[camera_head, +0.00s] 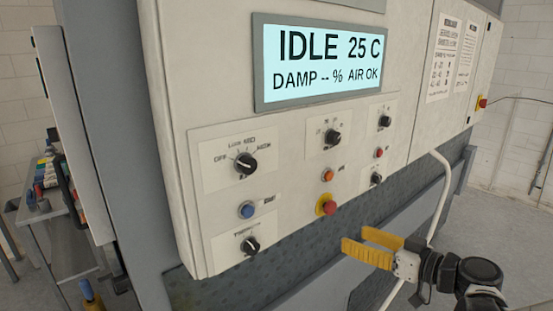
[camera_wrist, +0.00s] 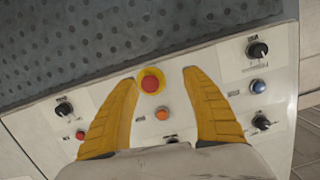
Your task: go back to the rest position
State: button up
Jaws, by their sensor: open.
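My gripper (camera_head: 372,247) has two yellow fingers and is open and empty, at the lower right of the head view, in front of the lower part of the machine. In the wrist view my gripper (camera_wrist: 168,75) shows its fingers spread apart. The red button on a yellow collar (camera_wrist: 152,83) appears between the fingertips there, with an orange button (camera_wrist: 162,114) below it. In the head view the red button (camera_head: 327,205) is left of and above the gripper, and clear space shows between them.
The control panel (camera_head: 290,150) carries several black knobs, a blue button (camera_head: 247,210) and a display (camera_head: 320,62) reading IDLE 25 C, DAMP -- %, AIR OK. A pale pipe (camera_head: 440,195) runs close behind my gripper. A cart (camera_head: 50,215) with bottles stands at left. Floor is open at right.

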jog(key=s+a+f+m+g+h+b, duration=0.2)
jog(key=s+a+f+g, duration=0.15)
jog(key=a+f, duration=0.2)
jog(key=s+f+m+g+h+b, duration=0.1)
jog(key=s+f+m+h+b, duration=0.1)
jog(key=s, duration=0.5)
jog(key=s+d+f+m+g+h+b, duration=0.1)
jog(key=s+f+m+h+b, duration=0.1)
jog(key=s+f+h, duration=0.3)
jog(key=s+b, duration=0.1)
jog(key=s, duration=0.2)
jog(key=shift+s+d+h, duration=0.2)
jog(key=shift+d+h, duration=0.05)
jog(key=shift+h, duration=0.15)
